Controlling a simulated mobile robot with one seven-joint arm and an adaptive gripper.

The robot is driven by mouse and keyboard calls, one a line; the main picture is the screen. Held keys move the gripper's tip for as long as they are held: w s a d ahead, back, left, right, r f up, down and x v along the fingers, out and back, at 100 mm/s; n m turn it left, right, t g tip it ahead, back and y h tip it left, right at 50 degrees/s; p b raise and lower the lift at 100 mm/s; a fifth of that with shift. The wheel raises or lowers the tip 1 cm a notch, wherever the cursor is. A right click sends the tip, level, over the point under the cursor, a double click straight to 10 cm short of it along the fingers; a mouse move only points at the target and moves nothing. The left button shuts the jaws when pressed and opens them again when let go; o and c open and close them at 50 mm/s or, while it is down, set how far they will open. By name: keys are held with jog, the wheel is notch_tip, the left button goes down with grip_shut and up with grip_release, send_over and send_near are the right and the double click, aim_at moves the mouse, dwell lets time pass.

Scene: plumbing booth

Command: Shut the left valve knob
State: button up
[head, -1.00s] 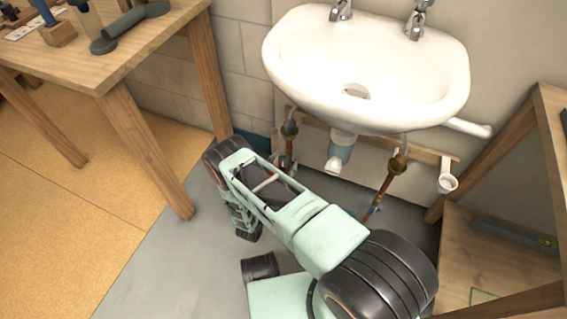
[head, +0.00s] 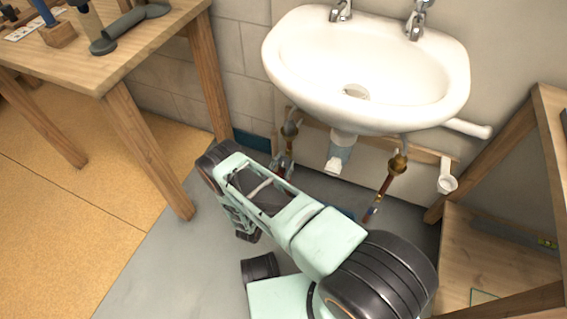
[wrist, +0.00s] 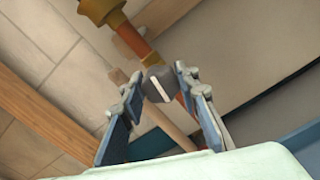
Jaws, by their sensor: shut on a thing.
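The left valve knob (wrist: 159,84) is dark grey with a white stripe across its face, seen in the wrist view on a copper pipe. My gripper (wrist: 158,76) has one finger on either side of the knob and is shut on it. In the head view, the left pipe with its brass fitting (head: 290,130) drops below the left side of the sink. My arm reaches across the floor toward that pipe. The knob and my fingertips are too small and partly covered there to make out clearly.
The white sink (head: 365,70) hangs above. A second copper pipe (head: 387,183) and a white drain (head: 339,150) stand to the right. A wooden workbench (head: 150,60) is at left, a wooden shelf frame (head: 500,250) at right. Grey floor (head: 175,265) is clear at front left.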

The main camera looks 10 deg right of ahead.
jog(key=m, duration=0.8)
jog(key=shift+p, duration=0.4)
jog(key=m+p, duration=0.1)
jog(key=m, duration=0.3)
jog(key=shift+m, duration=0.3)
jog(key=shift+f+m+p, duration=0.15)
jog(key=shift+m+p, duration=0.55)
jog(key=shift+m, duration=1.1)
jog(key=o, duration=1.2)
jog(key=shift+c, duration=0.2)
jog(key=v, duration=0.7)
jog(key=shift+s, duration=0.3)
